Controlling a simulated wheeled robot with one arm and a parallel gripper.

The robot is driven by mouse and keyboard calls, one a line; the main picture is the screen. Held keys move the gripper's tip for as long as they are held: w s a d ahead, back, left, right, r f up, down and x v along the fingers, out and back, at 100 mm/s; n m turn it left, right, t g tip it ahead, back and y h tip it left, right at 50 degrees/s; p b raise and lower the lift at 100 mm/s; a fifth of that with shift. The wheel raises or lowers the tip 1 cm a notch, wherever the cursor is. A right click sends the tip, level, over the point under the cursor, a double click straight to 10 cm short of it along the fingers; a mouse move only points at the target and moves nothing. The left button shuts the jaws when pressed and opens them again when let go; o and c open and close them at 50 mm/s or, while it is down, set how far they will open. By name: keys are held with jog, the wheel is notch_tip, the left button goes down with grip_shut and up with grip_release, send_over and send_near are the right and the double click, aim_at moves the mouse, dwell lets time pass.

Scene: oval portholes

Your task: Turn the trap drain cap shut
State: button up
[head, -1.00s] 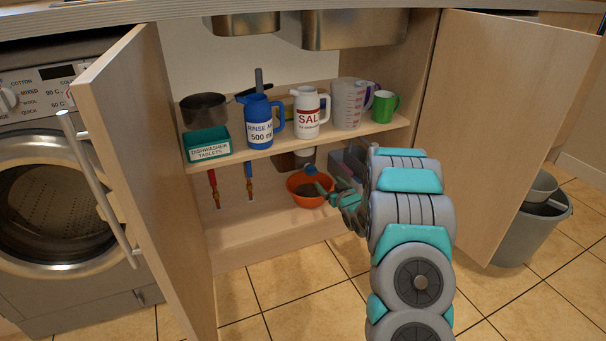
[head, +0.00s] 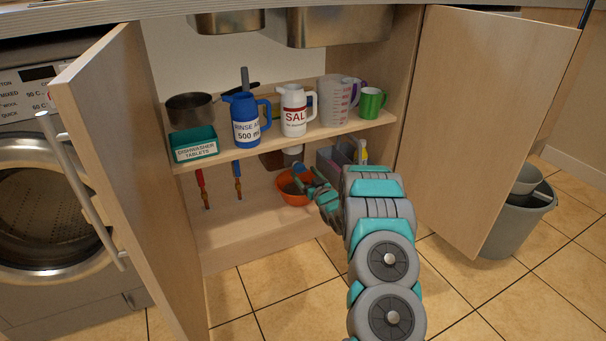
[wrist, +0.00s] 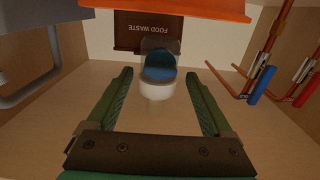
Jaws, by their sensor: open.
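The drain trap shows in the wrist view, where the picture is upside down. It has a white body (wrist: 156,90) and a blue cap (wrist: 161,71), with a translucent part beyond the blue. My gripper (wrist: 161,82) is open, with one green finger on each side of the trap and a visible gap to both. I see no contact. In the head view my gripper (head: 306,184) is at the orange bowl inside the cupboard, below the shelf. My gripper and arm mostly hide the cap there. I cannot tell how far the cap is turned.
The orange bowl (head: 290,196) stands on the cupboard floor beneath the trap. The brown food waste box (wrist: 146,28) is behind. A shelf (head: 260,142) with jugs is above. The open doors (head: 500,130) flank the opening.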

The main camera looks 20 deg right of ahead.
jog(key=shift+w, duration=0.8)
grip_shut()
